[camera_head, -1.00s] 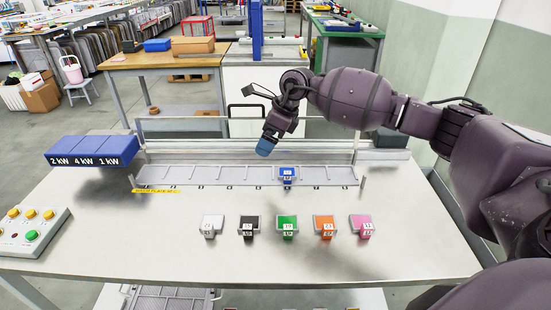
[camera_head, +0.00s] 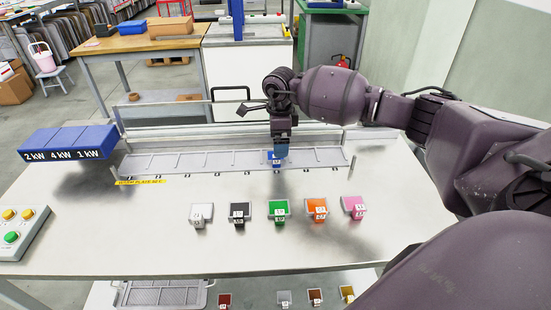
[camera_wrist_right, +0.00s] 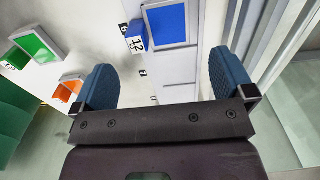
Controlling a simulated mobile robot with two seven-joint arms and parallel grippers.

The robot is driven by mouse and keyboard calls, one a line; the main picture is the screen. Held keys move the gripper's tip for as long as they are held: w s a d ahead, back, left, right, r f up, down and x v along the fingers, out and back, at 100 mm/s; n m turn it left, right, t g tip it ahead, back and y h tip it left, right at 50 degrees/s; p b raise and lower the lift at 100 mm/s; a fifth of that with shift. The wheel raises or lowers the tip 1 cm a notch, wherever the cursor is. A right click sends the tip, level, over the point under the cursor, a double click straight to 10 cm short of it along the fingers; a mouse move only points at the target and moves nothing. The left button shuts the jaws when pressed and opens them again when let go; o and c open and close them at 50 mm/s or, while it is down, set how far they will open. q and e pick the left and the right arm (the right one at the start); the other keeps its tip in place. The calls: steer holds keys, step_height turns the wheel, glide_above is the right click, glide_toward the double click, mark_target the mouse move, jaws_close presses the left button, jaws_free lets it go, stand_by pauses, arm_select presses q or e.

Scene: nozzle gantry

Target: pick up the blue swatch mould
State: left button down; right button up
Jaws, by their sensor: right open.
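The blue swatch mould (camera_wrist_right: 167,24) is a grey-rimmed tray with a blue face and a white label reading 12. It sits in the long sectioned rack (camera_head: 215,162) at the back of the table. In the head view the mould (camera_head: 272,157) is partly hidden by my fingers. My right gripper (camera_head: 282,150) points down close over it. In the wrist view my right gripper (camera_wrist_right: 164,82) has its two blue fingers wide apart with nothing between them. The mould shows beyond the fingers, apart from both. My left gripper is not in view.
White (camera_head: 201,213), black (camera_head: 239,211), green (camera_head: 279,209), orange (camera_head: 316,207) and pink (camera_head: 353,205) moulds stand in a row in front of the rack. A blue box (camera_head: 68,142) and a button panel (camera_head: 18,226) are at the left.

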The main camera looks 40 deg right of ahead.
steer(key=shift+w+f, duration=0.1)
steer(key=shift+f, duration=2.45)
steer(key=c, duration=1)
